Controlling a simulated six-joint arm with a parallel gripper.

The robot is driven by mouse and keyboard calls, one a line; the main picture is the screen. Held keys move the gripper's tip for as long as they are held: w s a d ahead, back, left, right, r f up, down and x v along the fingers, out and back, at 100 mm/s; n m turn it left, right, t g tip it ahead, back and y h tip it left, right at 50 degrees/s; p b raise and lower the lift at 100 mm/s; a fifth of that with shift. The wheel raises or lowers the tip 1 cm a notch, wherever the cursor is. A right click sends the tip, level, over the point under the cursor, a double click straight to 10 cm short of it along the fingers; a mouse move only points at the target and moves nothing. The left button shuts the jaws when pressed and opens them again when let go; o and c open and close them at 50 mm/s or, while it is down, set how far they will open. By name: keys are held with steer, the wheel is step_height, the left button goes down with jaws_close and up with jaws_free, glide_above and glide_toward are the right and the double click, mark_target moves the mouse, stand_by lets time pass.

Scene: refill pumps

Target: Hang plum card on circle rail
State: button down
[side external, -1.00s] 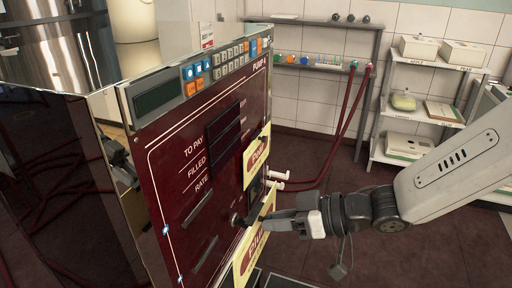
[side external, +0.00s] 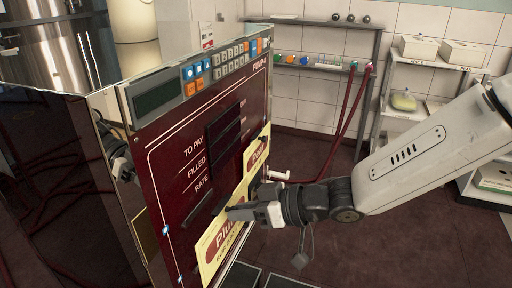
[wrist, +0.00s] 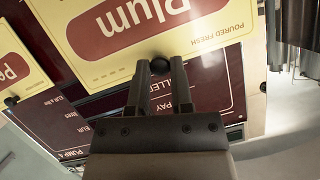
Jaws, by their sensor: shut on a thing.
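The plum card (side external: 219,243) is pale yellow with a dark red oval reading "Plum". It is in front of the lower part of the dark red pump panel (side external: 165,165). My gripper (side external: 229,212) is shut on the black knob at the card's edge. In the wrist view the plum card (wrist: 105,65) fills the upper middle, and the knob sits between my fingertips (wrist: 158,72). I cannot tell whether the card touches the panel. No circle mark is readable, so I cannot tell which rail is the circle rail.
A second yellow card (side external: 257,153), its name partly hidden, is on the panel's right side, close to the plum card. White pegs (side external: 277,174) stick out at the panel's right edge. A shelf with hoses (side external: 357,110) and a white rack (side external: 400,130) stand behind.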

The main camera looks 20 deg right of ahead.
mark_target(227, 209)
steer(key=shift+w+a, duration=0.8)
steer(key=shift+w+a, duration=1.1)
stand_by(0.8)
steer(key=shift+d+f, duration=0.1)
steer(key=shift+f, duration=0.75)
stand_by(1.4)
steer(key=shift+c, duration=2.2)
jaws_free()
steer(key=shift+s+d, duration=0.1)
steer(key=shift+s, duration=0.05)
steer(key=shift+v, duration=3.8)
